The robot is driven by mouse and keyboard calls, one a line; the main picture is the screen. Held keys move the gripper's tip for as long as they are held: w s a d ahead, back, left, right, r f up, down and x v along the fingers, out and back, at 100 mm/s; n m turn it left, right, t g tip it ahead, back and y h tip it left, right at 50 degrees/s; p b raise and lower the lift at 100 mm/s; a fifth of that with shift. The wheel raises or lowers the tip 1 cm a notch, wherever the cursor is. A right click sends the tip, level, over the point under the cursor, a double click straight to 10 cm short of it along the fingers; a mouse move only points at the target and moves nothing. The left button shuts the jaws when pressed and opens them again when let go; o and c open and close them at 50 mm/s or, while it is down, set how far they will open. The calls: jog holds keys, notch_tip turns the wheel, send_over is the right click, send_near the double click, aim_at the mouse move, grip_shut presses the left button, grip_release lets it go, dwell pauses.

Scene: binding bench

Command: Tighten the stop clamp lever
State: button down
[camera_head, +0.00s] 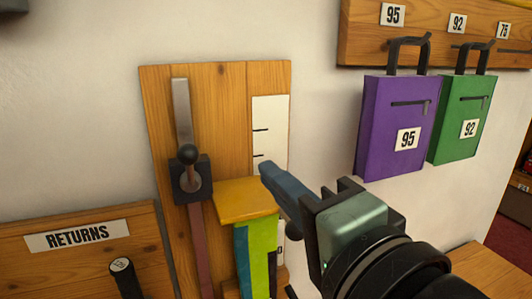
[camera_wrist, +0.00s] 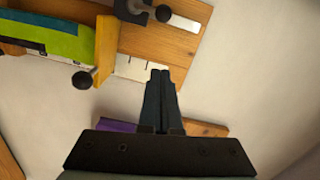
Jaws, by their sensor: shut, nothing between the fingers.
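The stop clamp is a dark block (camera_head: 178,181) on an upright metal rail (camera_head: 181,105), with a black ball-ended lever (camera_head: 188,154) pointing up. In the wrist view the clamp's ball knob (camera_wrist: 163,14) shows at the top edge. A yellow wooden stop (camera_head: 245,200) sits right of the clamp, above a green and blue piece (camera_head: 258,245). My gripper (camera_head: 265,170) is shut and empty, right of the clamp, its tips in front of the white scale (camera_head: 270,125). The wrist view shows both fingers together (camera_wrist: 160,74), apart from the clamp.
Purple (camera_head: 385,130) and green (camera_head: 468,118) bags hang on a rack (camera_head: 365,38) at right. A RETURNS board (camera_head: 55,265) with a black peg (camera_head: 122,270) stands lower left. Another black knob (camera_wrist: 82,80) shows beside the yellow stop in the wrist view.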

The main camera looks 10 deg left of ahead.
aim_at(190, 169)
jog(key=w+a+p, duration=0.1)
jog(key=w+a, duration=0.1)
jog(key=a, duration=0.1)
jog(key=w+a+p, duration=0.1)
jog(key=w+a, duration=0.1)
jog(key=a, duration=0.1)
jog(key=w+a+p, duration=0.2)
jog(key=a, duration=0.1)
jog(key=shift+w+f, duration=0.3)
jog(key=shift+w, duration=0.05)
jog(key=shift+s+a+f, duration=0.15)
jog(key=shift+a, duration=0.2)
jog(key=shift+n, duration=0.3)
